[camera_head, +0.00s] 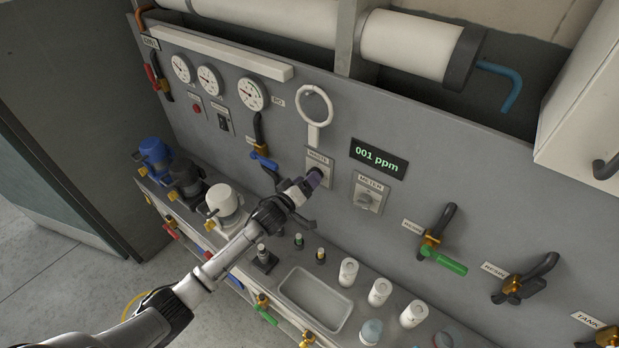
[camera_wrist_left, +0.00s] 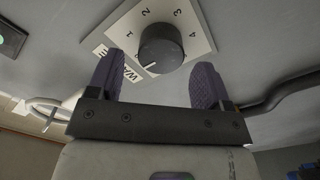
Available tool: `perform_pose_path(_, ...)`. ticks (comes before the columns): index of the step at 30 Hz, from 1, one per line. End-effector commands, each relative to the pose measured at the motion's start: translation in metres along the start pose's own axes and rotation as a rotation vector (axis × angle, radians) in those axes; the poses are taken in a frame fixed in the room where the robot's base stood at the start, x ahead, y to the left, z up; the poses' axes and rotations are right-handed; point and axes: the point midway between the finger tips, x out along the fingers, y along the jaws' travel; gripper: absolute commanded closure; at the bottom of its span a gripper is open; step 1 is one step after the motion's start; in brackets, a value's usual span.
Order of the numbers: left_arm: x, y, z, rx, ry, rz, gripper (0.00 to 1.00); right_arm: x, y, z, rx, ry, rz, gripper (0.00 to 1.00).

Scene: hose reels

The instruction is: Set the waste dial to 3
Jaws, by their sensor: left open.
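The waste dial (camera_wrist_left: 161,48) is a dark round knob on a pale square plate (camera_wrist_left: 122,32) marked 1, 2, 3 and 4. Its white mark points to the lower left in the left wrist view, away from the 3. My left gripper (camera_wrist_left: 158,62) is open, with its purple fingers on either side of the dial's near edge; I cannot tell whether they touch it. In the head view the left gripper (camera_head: 310,184) is at the grey panel, just under the WASTE label (camera_head: 318,157), and hides most of the dial.
A white ring (camera_head: 315,104) is above. Below, the counter holds a tray (camera_head: 315,299), small bottles and white cups (camera_head: 380,292). A blue-handled valve (camera_head: 263,158) is to the left.

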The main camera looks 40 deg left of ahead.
Motion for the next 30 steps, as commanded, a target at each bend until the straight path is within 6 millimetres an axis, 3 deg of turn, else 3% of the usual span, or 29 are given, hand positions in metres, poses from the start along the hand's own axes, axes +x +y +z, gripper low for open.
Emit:
perform_pose_path(6,0.014,0.000,0.000,0.000,0.000,0.000,0.27,0.000,0.000,0.000,-0.001,0.000,0.001,0.57)
perform_pose_path(17,0.017,0.000,0.000,0.000,-0.001,-0.001,0.27,0.000,0.003,0.000,-0.009,-0.001,0.008,0.57)
perform_pose_path(30,0.017,0.000,0.000,0.000,-0.001,-0.001,0.67,0.000,0.002,0.000,-0.007,0.000,0.006,0.57)
